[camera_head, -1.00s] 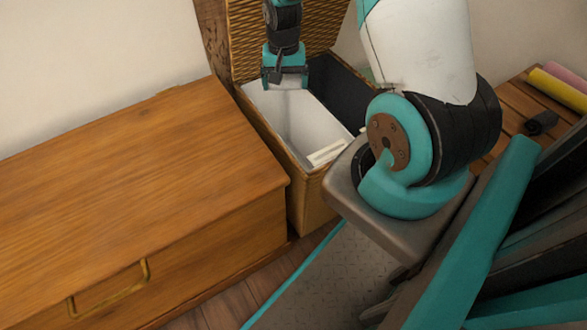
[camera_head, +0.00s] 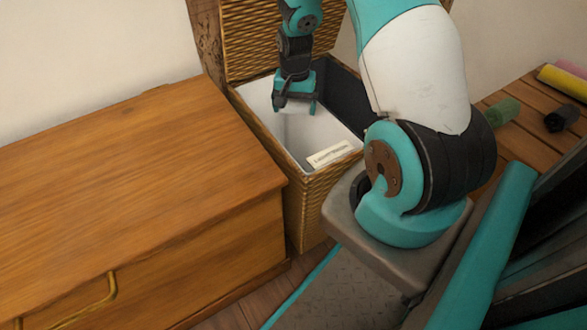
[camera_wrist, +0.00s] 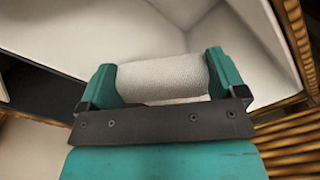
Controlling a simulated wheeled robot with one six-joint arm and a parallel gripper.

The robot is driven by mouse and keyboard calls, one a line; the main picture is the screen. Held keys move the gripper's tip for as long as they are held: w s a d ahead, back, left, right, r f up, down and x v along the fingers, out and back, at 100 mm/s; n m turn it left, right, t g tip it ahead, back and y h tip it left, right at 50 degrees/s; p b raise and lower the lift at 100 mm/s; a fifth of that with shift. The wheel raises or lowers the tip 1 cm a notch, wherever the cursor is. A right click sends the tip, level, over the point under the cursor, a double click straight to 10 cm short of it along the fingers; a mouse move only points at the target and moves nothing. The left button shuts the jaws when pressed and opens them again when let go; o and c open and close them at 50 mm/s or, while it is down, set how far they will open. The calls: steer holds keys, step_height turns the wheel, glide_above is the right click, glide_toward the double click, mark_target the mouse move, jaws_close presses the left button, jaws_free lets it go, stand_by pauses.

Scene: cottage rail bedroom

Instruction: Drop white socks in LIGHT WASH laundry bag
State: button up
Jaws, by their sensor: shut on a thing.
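My gripper (camera_head: 294,106) is shut on rolled white socks (camera_wrist: 163,78), which lie between the two teal fingers in the wrist view. In the head view the socks are hard to tell apart from the white lining behind them. The gripper is over the white-lined bag (camera_head: 318,130) on the left side of an open wicker hamper (camera_head: 313,205). A pale label (camera_head: 330,154) with small text lies on the near rim of the white bag; I cannot read it clearly. A dark-lined bag (camera_head: 345,92) fills the right side of the hamper.
A wooden chest (camera_head: 120,180) stands close to the hamper's left. The raised wicker lid (camera_head: 255,40) is behind my gripper. A slatted wooden bench (camera_head: 530,125) at right holds a yellow roll (camera_head: 563,82), a black roll (camera_head: 561,118) and a green roll (camera_head: 503,111).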

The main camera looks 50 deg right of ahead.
steer(key=o, duration=0.6)
step_height(320, 180, up, 18)
steer(key=p, duration=0.7)
steer(key=shift+f, duration=0.2)
steer(key=shift+a, duration=0.1)
steer(key=s+a+r+n+y, duration=0.1)
steer(key=a+r+n, duration=0.2)
steer(key=a, duration=0.3)
steer(key=s+a+r+n+t, duration=0.1)
steer(key=s+a+r+n, duration=0.15)
steer(key=a, duration=0.45)
steer(key=s+a+r+n+y, duration=0.1)
steer(key=a+r+n, duration=0.25)
steer(key=a, duration=0.25)
steer(key=s+a+r+n+g+y, duration=0.1)
steer(key=s+a+r+n, duration=0.2)
steer(key=s+a+n, duration=0.35)
steer(key=s+a+r+n+y, duration=0.1)
steer(key=s+a+r+n, duration=0.15)
steer(key=s+a, duration=0.55)
steer(key=r+p, duration=1.1)
steer(key=d+r+p, duration=0.1)
steer(key=r+p, duration=2.1)
steer(key=p, duration=0.1)
steer(key=shift+w+d+r, duration=0.1)
steer(key=shift+d, duration=0.2)
